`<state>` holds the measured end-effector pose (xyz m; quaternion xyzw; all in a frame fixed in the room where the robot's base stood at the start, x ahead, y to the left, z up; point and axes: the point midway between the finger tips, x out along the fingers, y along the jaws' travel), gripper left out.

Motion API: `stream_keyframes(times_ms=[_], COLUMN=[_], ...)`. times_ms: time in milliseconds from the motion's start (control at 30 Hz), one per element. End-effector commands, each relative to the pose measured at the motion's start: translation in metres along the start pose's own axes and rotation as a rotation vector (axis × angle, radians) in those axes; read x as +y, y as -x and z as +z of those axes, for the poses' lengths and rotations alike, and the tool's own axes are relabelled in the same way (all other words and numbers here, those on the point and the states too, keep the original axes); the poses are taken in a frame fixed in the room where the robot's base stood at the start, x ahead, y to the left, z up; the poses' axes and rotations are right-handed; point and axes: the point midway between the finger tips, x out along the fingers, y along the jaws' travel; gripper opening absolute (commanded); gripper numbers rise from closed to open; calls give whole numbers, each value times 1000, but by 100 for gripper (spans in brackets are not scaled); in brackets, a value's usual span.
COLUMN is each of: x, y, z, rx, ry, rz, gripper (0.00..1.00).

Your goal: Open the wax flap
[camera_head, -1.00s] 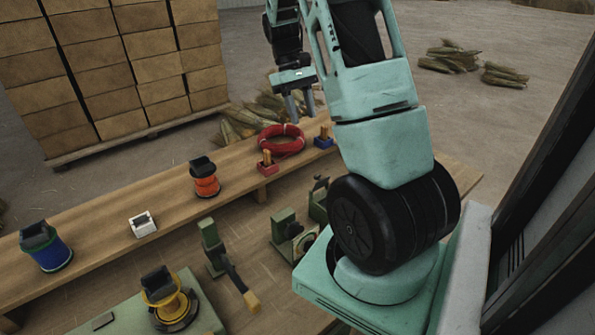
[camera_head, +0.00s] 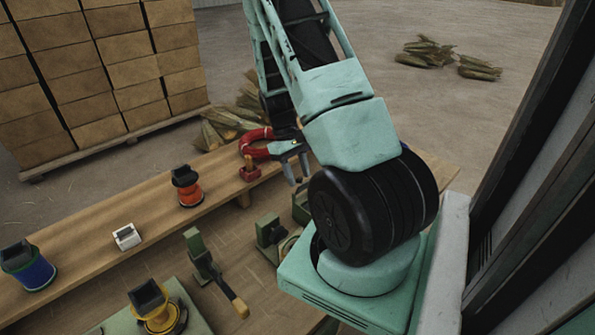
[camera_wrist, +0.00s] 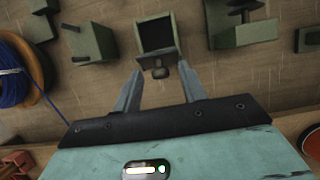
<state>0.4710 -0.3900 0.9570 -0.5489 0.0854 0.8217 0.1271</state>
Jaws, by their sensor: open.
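In the wrist view a small green box (camera_wrist: 140,36) with a dark square inside its rim stands on the wooden bench. In the head view my gripper (camera_head: 294,170) points down over the bench's right part, and I cannot make out the flap there.
Green fixtures (camera_wrist: 90,41) (camera_wrist: 243,34) stand on both sides of the box. A blue cord spool (camera_wrist: 12,80) is at the left.

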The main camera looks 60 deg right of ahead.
Motion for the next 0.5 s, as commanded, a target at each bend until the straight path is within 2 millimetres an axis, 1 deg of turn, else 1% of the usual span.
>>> stream_keyframes(times_ms=[267,367,400,433,500], x=[0,0,0,0,0], y=[-2,-1,-1,-1,-1], z=[0,0,0,0,0], rx=[0,0,0,0,0], ry=[0,0,0,0,0], rz=[0,0,0,0,0], gripper=[41,16,5,0,0])
